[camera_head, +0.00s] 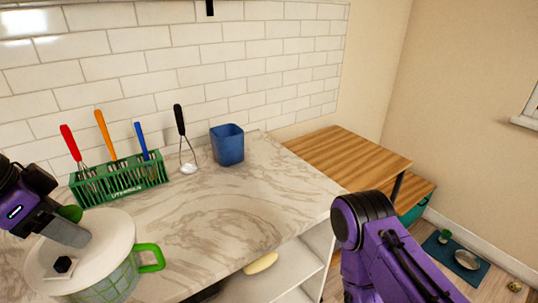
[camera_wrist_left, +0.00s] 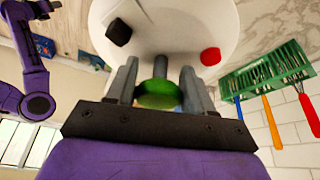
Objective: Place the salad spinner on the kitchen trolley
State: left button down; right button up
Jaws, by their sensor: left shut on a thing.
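The salad spinner has a white lid (camera_head: 85,250), a black knob and a green checked body with a green side handle (camera_head: 151,257). It is at the lower left of the head view, its base cut off by the frame. My left gripper (camera_head: 75,233) is over its lid. In the left wrist view, my left gripper (camera_wrist_left: 160,72) is shut on a green part (camera_wrist_left: 160,93) beside the white lid (camera_wrist_left: 180,28). I cannot tell whether the spinner touches the counter. The wooden-topped unit (camera_head: 345,155) at the right may be the kitchen trolley; its top is bare.
A green rack (camera_head: 120,182) of colourful-handled utensils, a black-handled masher (camera_head: 184,140) and a blue cup (camera_head: 227,146) stand along the back of the marble counter (camera_head: 225,215). A mat with bowls (camera_head: 466,259) lies on the floor at right. My right arm crosses the lower right.

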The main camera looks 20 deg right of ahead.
aim_at(338, 159)
jog(key=k, duration=0.4)
jog(key=z, duration=0.85)
jog(key=i, duration=0.65)
jog(key=z, duration=0.8)
jog(key=i, duration=1.5)
jog(key=u, duration=0.5)
